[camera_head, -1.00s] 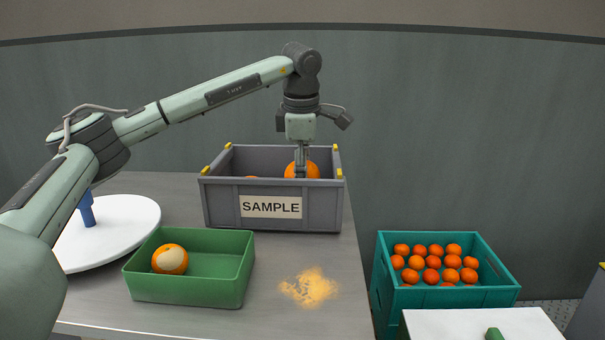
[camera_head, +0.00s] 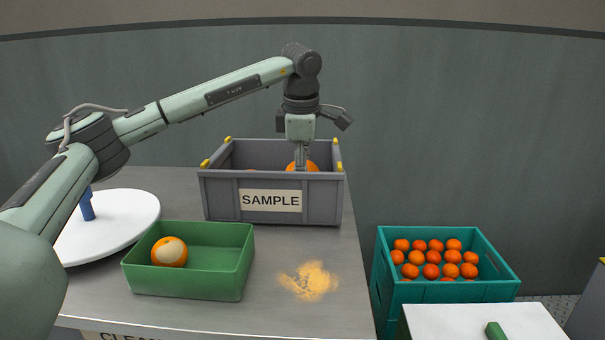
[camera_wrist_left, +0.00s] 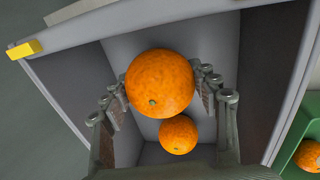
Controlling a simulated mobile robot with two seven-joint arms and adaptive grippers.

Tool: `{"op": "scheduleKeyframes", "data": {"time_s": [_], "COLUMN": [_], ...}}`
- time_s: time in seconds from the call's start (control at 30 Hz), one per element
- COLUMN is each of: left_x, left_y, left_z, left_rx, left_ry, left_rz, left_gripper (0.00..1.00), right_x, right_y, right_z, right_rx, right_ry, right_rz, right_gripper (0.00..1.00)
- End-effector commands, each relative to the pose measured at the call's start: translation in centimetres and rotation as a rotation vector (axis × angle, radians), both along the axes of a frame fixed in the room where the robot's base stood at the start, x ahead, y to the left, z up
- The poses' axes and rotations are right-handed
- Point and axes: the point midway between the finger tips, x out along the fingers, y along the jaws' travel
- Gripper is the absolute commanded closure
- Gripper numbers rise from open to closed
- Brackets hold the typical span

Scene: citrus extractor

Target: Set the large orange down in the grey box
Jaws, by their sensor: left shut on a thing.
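The large orange (camera_wrist_left: 160,83) is between the fingers of my left gripper (camera_wrist_left: 165,97), which is shut on it. In the head view the left gripper (camera_head: 301,166) reaches down into the grey box (camera_head: 222,205) labelled SAMPLE. The large orange (camera_head: 312,165) shows there just above the front rim, its lower part hidden by the front wall. In the wrist view a second orange (camera_wrist_left: 178,134), smaller in the picture, lies in the box beside the held one. Whether the held orange touches the floor cannot be told. My right gripper is out of view.
A green tray (camera_head: 195,284) holding an orange with a pale patch (camera_head: 169,251) stands in front of the box. A white round plate (camera_head: 120,220) is at left. A teal crate of several small oranges (camera_head: 450,292) and a white surface (camera_head: 480,322) are at right.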

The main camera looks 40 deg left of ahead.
Motion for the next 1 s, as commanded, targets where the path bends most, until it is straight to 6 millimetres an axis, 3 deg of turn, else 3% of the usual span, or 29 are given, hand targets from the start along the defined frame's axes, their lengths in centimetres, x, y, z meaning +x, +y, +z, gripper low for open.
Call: {"op": "scheduleKeyframes", "data": {"time_s": [0.5, 0.53, 0.7, 1.0], "left_x": [0.0, 0.0, 0.0, 0.0], "left_y": [0.0, 0.0, 0.0, 0.0], "left_z": [-1.6, -1.6, -1.5, -1.6], "left_rx": [-0.001, -0.001, -0.001, -0.001], "left_ry": [-0.001, -0.001, -0.001, 0.001], "left_rz": [0.001, 0.001, 0.001, 0.0], "left_gripper": [0.75, 0.39, 0.18, 0.16], "right_x": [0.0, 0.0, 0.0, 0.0], "right_y": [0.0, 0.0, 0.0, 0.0], "right_z": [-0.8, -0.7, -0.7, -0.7], "right_rx": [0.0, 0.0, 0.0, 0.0], "right_ry": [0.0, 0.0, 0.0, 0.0], "right_rz": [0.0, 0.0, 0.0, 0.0], "right_gripper": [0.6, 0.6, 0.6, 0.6]}}
